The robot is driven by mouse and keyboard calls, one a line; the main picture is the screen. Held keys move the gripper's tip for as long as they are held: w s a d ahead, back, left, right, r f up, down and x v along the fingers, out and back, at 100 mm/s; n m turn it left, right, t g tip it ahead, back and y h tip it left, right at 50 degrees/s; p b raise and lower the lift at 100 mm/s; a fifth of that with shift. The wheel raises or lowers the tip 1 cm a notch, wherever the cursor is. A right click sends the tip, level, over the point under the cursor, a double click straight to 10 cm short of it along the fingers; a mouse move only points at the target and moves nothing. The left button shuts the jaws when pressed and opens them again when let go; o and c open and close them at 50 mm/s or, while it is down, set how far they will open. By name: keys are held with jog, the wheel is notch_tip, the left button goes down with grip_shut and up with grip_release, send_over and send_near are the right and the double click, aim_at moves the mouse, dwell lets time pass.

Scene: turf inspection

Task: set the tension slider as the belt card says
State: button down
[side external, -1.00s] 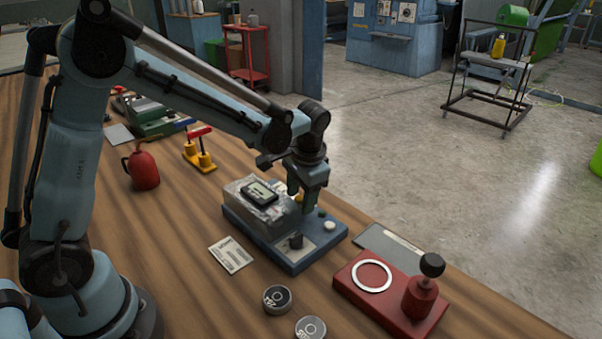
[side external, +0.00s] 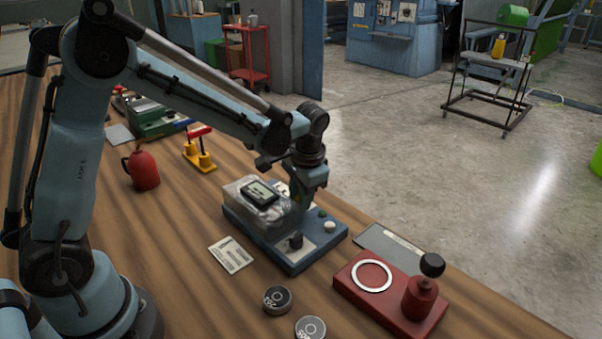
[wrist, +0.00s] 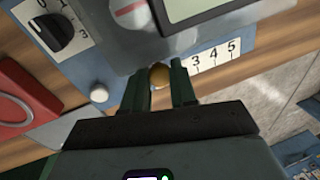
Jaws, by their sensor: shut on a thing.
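The belt tester, a blue-based device (side external: 283,261) with a display box (side external: 260,193), stands on the wooden table in the side view. Its slider has a brass knob (wrist: 159,75), seen in the wrist view beside a white scale (wrist: 215,57) showing 3, 4 and 5. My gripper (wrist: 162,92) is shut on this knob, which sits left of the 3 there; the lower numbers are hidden. In the side view my gripper (side external: 302,210) covers the knob. A white printed card (side external: 231,255) lies in front of the device; its text is too small to read.
The device also carries a black rotary knob (side external: 296,241) and a white button (side external: 330,226). A red base with a black-topped post (side external: 420,298) stands to the right. A red can (side external: 143,168) stands left.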

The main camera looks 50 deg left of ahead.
jog(key=a, duration=1.1)
jog(key=c, duration=1)
grip_release()
jog(key=shift+o, duration=0.5)
jog(key=shift+d, duration=0.1)
jog(key=shift+r, duration=0.25)
notch_tip(320, 180, up, 11)
jog(key=d, duration=0.2)
jog(key=shift+s+r, duration=0.15)
jog(key=shift+r, duration=0.05)
jog(key=shift+d, duration=0.15)
